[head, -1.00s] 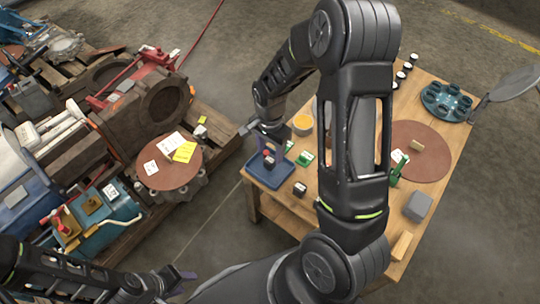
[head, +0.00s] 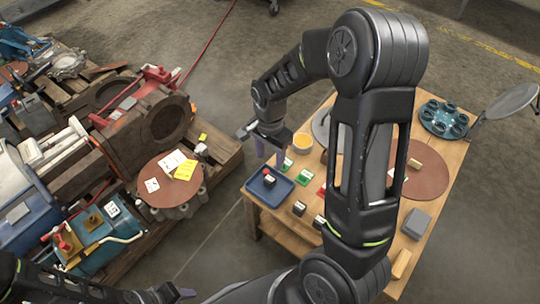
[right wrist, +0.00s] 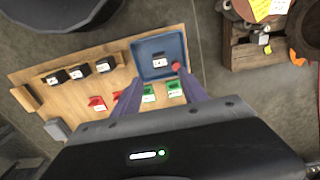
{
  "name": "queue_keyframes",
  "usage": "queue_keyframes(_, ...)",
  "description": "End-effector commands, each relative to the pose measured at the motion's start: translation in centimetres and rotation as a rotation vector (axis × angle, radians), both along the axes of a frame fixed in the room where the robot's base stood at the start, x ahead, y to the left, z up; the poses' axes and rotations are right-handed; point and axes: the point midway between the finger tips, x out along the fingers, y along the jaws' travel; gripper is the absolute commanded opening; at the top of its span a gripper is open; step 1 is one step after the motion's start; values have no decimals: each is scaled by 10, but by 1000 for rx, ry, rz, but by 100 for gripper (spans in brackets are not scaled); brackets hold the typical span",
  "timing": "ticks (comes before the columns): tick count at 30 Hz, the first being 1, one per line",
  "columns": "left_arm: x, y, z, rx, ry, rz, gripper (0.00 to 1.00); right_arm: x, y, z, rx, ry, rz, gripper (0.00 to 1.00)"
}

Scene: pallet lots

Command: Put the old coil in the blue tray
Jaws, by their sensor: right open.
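The blue tray (head: 284,194) sits at the near left corner of the wooden table; it also shows in the right wrist view (right wrist: 139,50). A small black coil with a white label (head: 270,182) stands in it, also visible in the right wrist view (right wrist: 160,60). A small red piece (right wrist: 177,66) shows beside the coil. My right gripper (head: 270,158) is open and empty above the tray, its fingers (right wrist: 157,82) apart and clear of the coil. My left gripper (head: 180,293) is low at the left, away from the table; its jaws are unclear.
More black coils (head: 299,208) stand along the table's near edge. A grey block (head: 416,224) and a teal round holder (head: 444,119) are at the right. A loaded pallet (head: 222,165) stands at the left.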

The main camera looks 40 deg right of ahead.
Motion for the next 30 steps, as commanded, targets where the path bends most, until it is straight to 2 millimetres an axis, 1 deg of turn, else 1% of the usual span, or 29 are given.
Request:
queue_keyframes(7,0,0,0,0,0,0,38,0,1,-1,1,0,3,51)
queue_keyframes(9,0,0,0,0,0,0,38,-1,6,-7,9,2,28,51)
queue_keyframes(11,0,0,0,0,0,0,38,-3,17,-19,24,-1,78,51)
queue_keyframes(14,0,0,0,0,0,0,38,-11,51,-54,74,-14,235,51)
queue_keyframes(15,0,0,0,0,0,0,38,-18,70,-72,102,-25,319,51)
queue_keyframes(17,0,0,0,0,0,0,38,-34,103,-101,150,-47,459,51)
queue_keyframes(18,0,0,0,0,0,0,38,-48,127,-120,183,-67,557,51)
queue_keyframes(20,0,0,0,0,0,0,38,-72,162,-145,229,-105,703,51)
queue_keyframes(21,0,0,0,0,0,0,38,-89,183,-157,253,-132,792,51)
queue_keyframes(24,0,0,0,0,0,0,38,-126,222,-176,288,-197,968,51)
queue_keyframes(25,0,0,0,0,0,0,38,-135,230,-178,292,-211,1006,51)
queue_keyframes(27,0,0,0,0,0,0,38,-149,242,-182,295,-238,1072,51)
queue_keyframes(30,0,0,0,0,0,0,38,-155,249,-183,292,-259,1114,51)
